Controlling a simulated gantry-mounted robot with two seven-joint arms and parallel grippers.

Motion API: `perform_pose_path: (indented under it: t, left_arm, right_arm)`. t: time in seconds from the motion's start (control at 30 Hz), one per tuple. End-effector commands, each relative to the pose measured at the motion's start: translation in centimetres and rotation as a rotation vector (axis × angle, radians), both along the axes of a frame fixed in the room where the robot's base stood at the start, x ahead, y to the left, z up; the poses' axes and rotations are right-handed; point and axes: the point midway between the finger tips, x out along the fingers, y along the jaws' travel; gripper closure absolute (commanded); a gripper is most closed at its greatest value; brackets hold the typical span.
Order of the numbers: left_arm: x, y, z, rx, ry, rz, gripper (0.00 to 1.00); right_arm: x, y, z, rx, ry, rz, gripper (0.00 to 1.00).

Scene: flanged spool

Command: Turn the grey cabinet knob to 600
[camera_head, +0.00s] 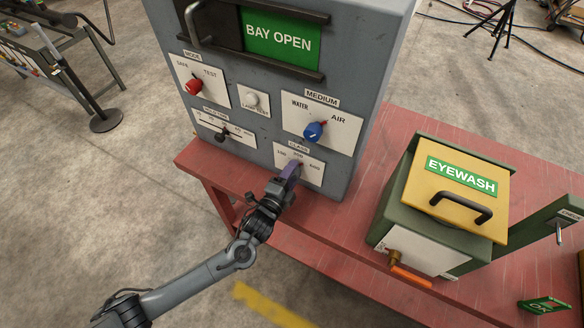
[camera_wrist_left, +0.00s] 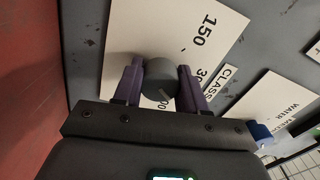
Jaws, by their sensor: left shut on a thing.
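The grey cabinet knob (camera_wrist_left: 158,80) sits on the white CLASS plate (camera_wrist_left: 190,28), which carries 150, 300 and a partly hidden 600. My left gripper (camera_wrist_left: 159,72) has its two purple fingers on opposite sides of the knob and is shut on it. A faint mark shows on the knob's face, but I cannot tell which number it points to. In the head view the left gripper (camera_head: 290,172) reaches the CLASS plate (camera_head: 312,172) low on the grey cabinet (camera_head: 235,75) and hides most of the knob. My right gripper is not in view.
Nearby on the cabinet are a blue MEDIUM knob (camera_head: 313,131), a red MODE knob (camera_head: 193,87), a white lamp button (camera_head: 252,99) and a black slider (camera_head: 221,136). A green and yellow EYEWASH box (camera_head: 450,235) stands to the right on the red table (camera_head: 345,225).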

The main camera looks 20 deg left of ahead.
Motion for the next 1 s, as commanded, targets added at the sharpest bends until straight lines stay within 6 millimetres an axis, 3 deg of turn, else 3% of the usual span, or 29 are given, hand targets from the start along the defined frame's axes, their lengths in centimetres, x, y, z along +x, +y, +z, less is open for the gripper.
perform_pose_path:
  t: [0.1,0.5,1.0]
  left_arm:
    - [0.0,0.0,0.4,0.105,-0.011,0.000,0.89]
    - [0.0,0.0,0.2,0.369,-0.045,0.000,0.89]
    - [0.0,0.0,0.0,0.454,-0.057,0.001,0.89]
  right_arm:
    - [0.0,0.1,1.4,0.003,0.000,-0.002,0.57]
    - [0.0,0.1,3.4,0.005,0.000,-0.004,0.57]
    - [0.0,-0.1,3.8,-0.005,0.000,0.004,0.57]
